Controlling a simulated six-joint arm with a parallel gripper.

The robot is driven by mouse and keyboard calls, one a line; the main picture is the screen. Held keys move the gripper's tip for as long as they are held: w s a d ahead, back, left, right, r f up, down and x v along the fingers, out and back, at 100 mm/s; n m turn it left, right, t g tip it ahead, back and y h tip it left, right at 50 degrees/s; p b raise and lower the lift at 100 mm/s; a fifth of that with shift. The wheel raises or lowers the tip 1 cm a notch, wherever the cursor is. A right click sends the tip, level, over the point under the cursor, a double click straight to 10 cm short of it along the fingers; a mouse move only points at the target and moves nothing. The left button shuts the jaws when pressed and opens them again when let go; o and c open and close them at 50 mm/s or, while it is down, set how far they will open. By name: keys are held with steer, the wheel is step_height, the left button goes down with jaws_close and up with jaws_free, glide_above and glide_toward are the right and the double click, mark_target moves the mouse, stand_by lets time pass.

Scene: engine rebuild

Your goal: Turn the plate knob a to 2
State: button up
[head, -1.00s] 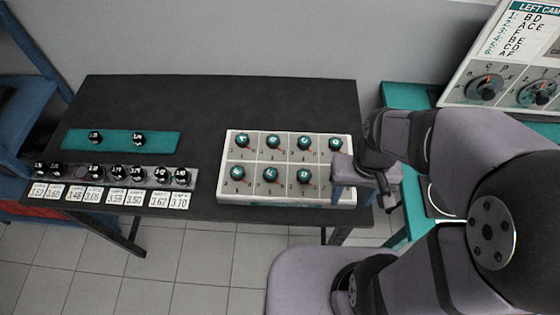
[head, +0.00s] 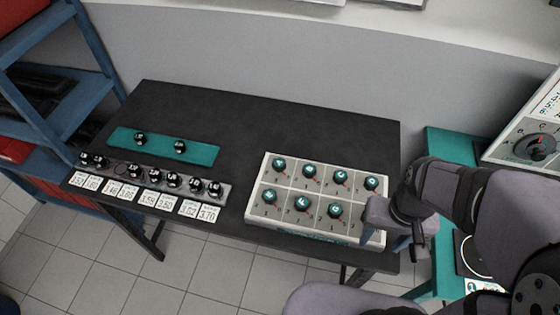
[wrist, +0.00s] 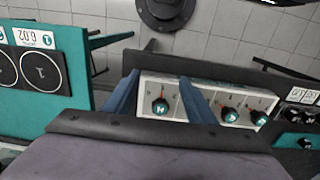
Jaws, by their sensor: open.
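The white knob plate (head: 253,214) lies on the black table with two rows of teal-topped knobs with red pointers. Its letters are mostly too small to read in the head view, so I cannot confirm which is knob a. The far-left knob (head: 279,164) is uncovered. My gripper (head: 386,238) is open at the plate's right end, hiding the near-right corner. In the wrist view, a knob that looks marked H (wrist: 160,106) shows between the open fingers of my gripper (wrist: 158,82). I cannot tell whether the fingers touch anything.
A teal strip (head: 160,148) with two black knobs and a grey rack (head: 121,168) with several more, above number cards, lie on the table's left. A dial board (head: 524,120) stands at right. Blue shelving (head: 94,62) is at left. The table behind the plate is clear.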

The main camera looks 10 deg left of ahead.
steer(key=w+a+r+n+b, duration=0.1)
steer(key=w+a+r+n, duration=0.1)
steer(key=w+a+n, duration=0.55)
steer(key=n+b, duration=0.2)
steer(key=n, duration=0.8)
glide_toward(280, 163)
steer(key=d, duration=0.5)
steer(key=s+d, duration=0.1)
steer(key=d, duration=0.1)
steer(key=shift+s+d+f, duration=0.1)
steer(key=shift+d+f, duration=0.2)
steer(key=shift+d, duration=0.1)
steer(key=a+n, duration=0.2)
steer(key=w+a+n, duration=0.1)
steer(key=a, duration=0.2)
steer(key=a+n, duration=0.2)
steer(key=a, duration=0.1)
steer(key=shift+w+a+f+n, duration=0.1)
steer(key=shift+w+f+n, duration=0.05)
steer(key=shift+f+n, duration=0.2)
steer(key=shift+f+p, duration=1.2)
steer(key=shift+f, duration=2.4)
steer(key=c, duration=1)
